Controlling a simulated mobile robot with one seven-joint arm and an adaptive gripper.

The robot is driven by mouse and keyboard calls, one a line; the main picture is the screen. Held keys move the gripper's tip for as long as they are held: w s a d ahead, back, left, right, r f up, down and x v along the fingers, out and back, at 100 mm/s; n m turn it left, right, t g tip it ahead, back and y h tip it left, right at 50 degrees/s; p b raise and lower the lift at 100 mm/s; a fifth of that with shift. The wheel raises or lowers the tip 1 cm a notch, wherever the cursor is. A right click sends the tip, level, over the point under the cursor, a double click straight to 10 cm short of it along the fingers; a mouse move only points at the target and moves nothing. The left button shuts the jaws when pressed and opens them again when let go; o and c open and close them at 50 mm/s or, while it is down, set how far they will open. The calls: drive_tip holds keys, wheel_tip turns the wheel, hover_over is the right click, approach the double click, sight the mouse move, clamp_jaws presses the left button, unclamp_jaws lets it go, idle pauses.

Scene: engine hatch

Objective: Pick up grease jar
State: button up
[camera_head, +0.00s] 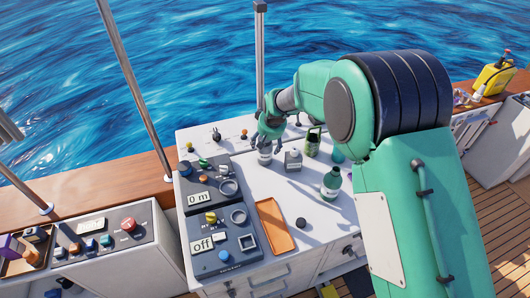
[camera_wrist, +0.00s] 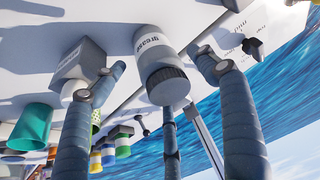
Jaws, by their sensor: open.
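In the head view my gripper (camera_head: 268,132) is above the jar (camera_head: 265,158), whose upper part is partly hidden by the fingers.
A grey square bottle (camera_head: 293,160) stands close to the jar's right. A green lantern-like can (camera_head: 313,142) and a green bottle (camera_head: 331,184) are further right. Control panels (camera_head: 212,188) and an orange tray (camera_head: 275,226) lie in front.

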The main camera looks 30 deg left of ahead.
drive_tip(key=shift+f, duration=0.1)
drive_tip(key=shift+b+x, duration=0.4)
drive_tip(key=shift+x, duration=2.1)
drive_tip(key=shift+c, duration=0.2)
drive_tip(key=shift+a, duration=0.1)
drive_tip(key=c, duration=1.3)
